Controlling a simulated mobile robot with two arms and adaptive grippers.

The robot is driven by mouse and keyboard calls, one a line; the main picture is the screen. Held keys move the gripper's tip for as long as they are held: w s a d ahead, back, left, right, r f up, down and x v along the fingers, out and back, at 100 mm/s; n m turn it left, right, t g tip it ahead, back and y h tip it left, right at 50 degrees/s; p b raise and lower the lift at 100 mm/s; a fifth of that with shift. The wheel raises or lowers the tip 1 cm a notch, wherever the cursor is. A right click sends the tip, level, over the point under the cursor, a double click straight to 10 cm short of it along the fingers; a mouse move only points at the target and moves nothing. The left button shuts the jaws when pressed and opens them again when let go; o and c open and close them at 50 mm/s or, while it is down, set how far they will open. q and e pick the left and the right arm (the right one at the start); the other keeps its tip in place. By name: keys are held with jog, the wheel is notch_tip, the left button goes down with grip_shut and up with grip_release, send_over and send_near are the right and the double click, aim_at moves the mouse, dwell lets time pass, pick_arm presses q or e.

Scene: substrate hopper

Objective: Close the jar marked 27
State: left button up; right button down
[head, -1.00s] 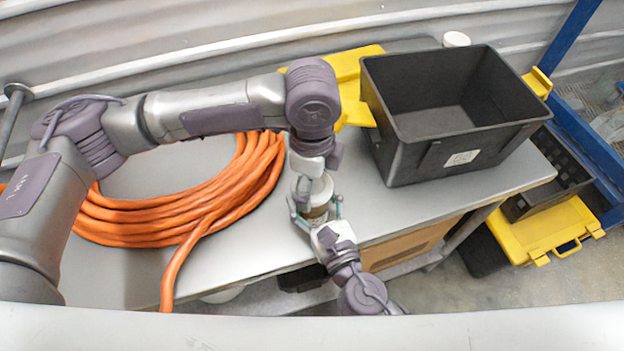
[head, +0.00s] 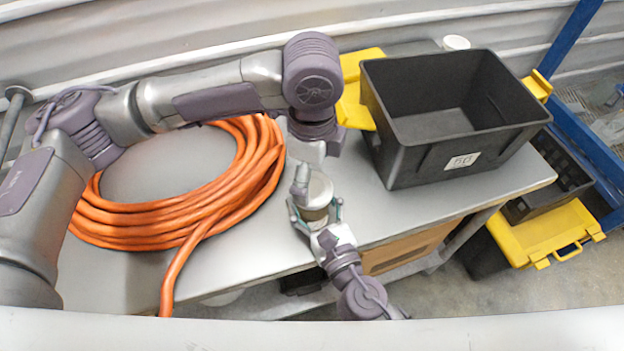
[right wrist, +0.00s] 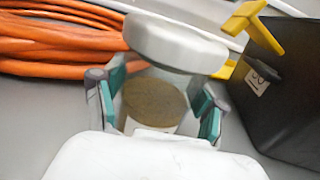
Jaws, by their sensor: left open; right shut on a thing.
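A jar with a brownish body stands over the grey table near its front edge. Its body shows in the right wrist view (right wrist: 155,97), and its pale wide lid (head: 319,188) is at its top. The lid also shows in the right wrist view (right wrist: 174,42). I cannot tell whether it is fully seated. No number on the jar is readable. My right gripper (head: 315,212) is shut on the jar body, its teal-padded fingers on both sides. My left gripper (head: 304,174) is open, just above and beside the lid; its fingers are partly hidden.
A coiled orange cable (head: 185,222) lies on the table (head: 245,255) left of the jar. A large black bin (head: 425,160) with a white label stands to the right, with yellow pieces (head: 352,110) behind it. A white cup (head: 456,43) is at the back.

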aim_at(312, 187)
pick_arm(q)
jog(key=shift+r, duration=0.25)
jog(key=n, duration=0.1)
jog(key=r+n, duration=0.1)
jog(key=shift+r+n, duration=0.25)
jog(key=shift+n, duration=0.15)
notch_tip(312, 187, up, 2)
jog(key=n, duration=0.4)
jog(key=shift+n, duration=0.3)
jog(key=shift+f, duration=0.15)
jog(key=shift+f, duration=3.9)
jog(key=c, duration=1.2)
